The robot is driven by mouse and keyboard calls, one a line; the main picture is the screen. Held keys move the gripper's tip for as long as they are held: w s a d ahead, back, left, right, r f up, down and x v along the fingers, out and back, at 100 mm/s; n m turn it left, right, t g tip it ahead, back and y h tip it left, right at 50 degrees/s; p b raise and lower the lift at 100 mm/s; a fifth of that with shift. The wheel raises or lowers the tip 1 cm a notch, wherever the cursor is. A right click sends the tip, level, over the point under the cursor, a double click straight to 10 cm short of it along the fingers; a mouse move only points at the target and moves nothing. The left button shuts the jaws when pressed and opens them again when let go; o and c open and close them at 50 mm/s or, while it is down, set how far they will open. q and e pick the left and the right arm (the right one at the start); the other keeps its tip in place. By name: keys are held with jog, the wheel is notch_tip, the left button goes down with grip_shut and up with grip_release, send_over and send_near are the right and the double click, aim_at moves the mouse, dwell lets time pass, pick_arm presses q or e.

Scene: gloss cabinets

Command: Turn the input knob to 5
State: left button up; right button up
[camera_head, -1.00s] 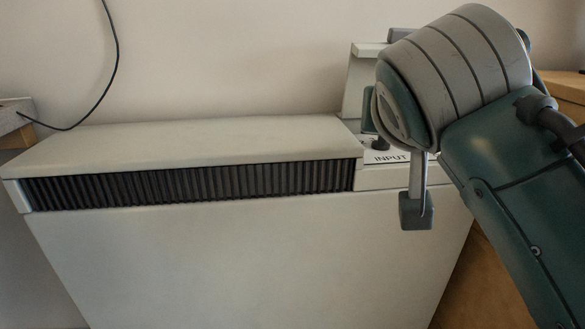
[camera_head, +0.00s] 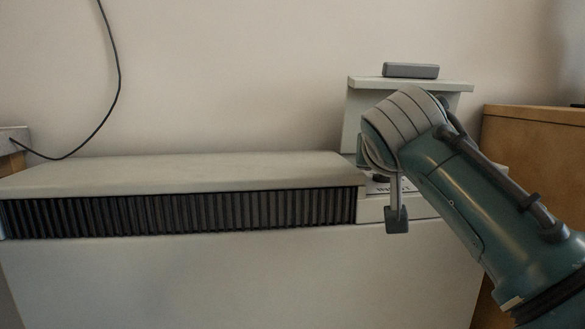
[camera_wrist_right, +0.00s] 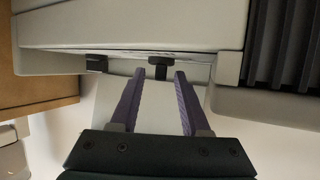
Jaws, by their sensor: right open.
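The input knob (camera_wrist_right: 158,68) is a small dark knob on the cabinet's pale control strip. In the head view the dark knob (camera_head: 380,178) is partly hidden by my right wrist, above a partly covered "INPUT" label (camera_head: 388,189). My right gripper (camera_wrist_right: 160,75) is open, its two purple fingers pointing at the strip. The knob appears between the fingertips, with a gap on each side; I cannot tell how deep it sits between them. The pointer and scale are not readable. My left gripper is not in view.
A second dark part (camera_wrist_right: 97,64) sits on the strip in the wrist view. The pale cabinet (camera_head: 240,285) has a dark ribbed grille (camera_head: 180,212). A raised shelf (camera_head: 410,84) bearing a grey box (camera_head: 410,71) stands behind. A wooden cabinet (camera_head: 535,140) is at right.

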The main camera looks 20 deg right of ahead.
grip_shut()
dwell(0.3)
dwell(0.3)
